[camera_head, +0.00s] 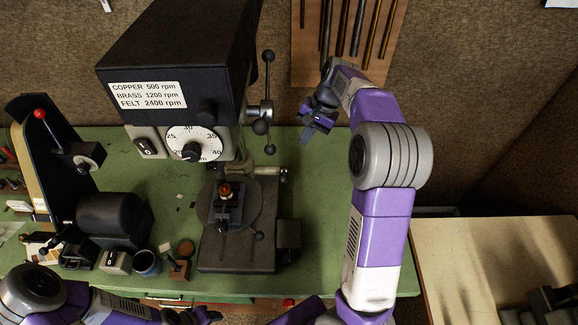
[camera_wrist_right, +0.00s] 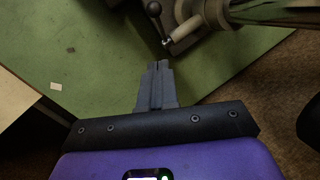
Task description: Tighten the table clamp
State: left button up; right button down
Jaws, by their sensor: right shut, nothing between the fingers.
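The drill press (camera_head: 185,50) stands on the green bench. Its table clamp (camera_head: 268,171) is a pale metal piece with a short lever on the column, just right of the round work table (camera_head: 252,205). What looks like the clamp also shows at the top of the right wrist view (camera_wrist_right: 187,30), with a ball-ended lever. My right gripper (camera_head: 307,136) is behind and to the right of the clamp, apart from it. Its fingers (camera_wrist_right: 157,66) are together and empty. My left gripper (camera_head: 205,316) is at the bottom edge, partly cut off; its fingers cannot be made out.
A ball-ended feed handle (camera_head: 263,110) hangs on the press's right side. A black machine with a red knob (camera_head: 40,114) and small cups (camera_head: 147,263) stand on the left. Rods hang on a wooden board (camera_head: 345,70) at the wall. The green bench (camera_head: 318,215) is clear right of the press.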

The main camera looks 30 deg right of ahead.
pick_arm(q)
jog(key=shift+r+p, duration=0.25)
jog(key=shift+p, duration=0.05)
pick_arm(e)
jog(key=a+f, duration=0.5)
jog(key=f, duration=0.5)
jog(key=shift+a, duration=0.2)
pick_arm(q)
jog(key=shift+s+f, duration=0.1)
